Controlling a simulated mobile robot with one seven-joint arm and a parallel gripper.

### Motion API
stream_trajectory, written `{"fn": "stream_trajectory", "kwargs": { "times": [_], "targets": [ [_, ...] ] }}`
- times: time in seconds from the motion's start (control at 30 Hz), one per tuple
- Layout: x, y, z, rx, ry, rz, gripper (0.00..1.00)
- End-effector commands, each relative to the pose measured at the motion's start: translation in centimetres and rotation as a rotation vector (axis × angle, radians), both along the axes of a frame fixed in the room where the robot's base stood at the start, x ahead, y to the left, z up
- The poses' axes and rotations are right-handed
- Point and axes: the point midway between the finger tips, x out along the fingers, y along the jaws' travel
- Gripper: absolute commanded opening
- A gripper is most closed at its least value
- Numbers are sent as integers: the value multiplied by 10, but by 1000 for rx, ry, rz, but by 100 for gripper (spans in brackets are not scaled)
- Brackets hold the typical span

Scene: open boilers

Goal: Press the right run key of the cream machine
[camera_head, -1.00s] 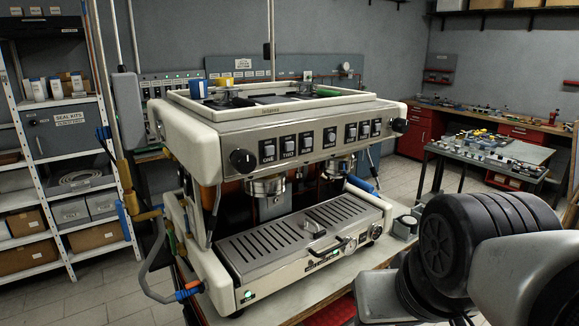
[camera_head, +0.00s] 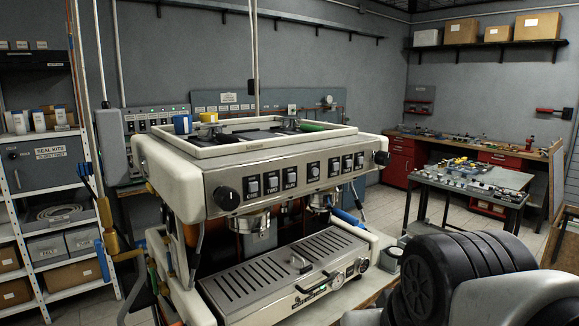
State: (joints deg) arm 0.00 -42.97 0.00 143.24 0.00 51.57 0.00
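The cream machine (camera_head: 178,190) is a large espresso machine with its steel front panel turned toward the lower right. A row of dark keys with pale faces runs along the panel. The left group has keys marked ONE (camera_head: 252,187) and TWO (camera_head: 273,183), and a third key (camera_head: 290,177). A single key (camera_head: 314,171) sits mid-panel. The right group has several keys (camera_head: 347,164); their labels are too small to read. Black knobs sit at the panel's left end (camera_head: 227,198) and right end (camera_head: 381,158). My arm shows at the lower right; my gripper is out of view.
The drip tray (camera_head: 285,272) juts out below the panel, with a small handle and gauges in front. White shelving (camera_head: 40,190) stands at left. A cluttered side table (camera_head: 480,185) and red cabinets (camera_head: 400,165) stand at right. Open floor shows between machine and side table.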

Motion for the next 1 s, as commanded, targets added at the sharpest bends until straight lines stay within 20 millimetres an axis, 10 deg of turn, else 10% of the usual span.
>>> {"fn": "stream_trajectory", "kwargs": {
  "times": [0.47, 0.73, 1.0],
  "targets": [
    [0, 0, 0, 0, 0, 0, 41],
    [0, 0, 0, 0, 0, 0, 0],
    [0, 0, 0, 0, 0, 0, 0]
  ]
}}
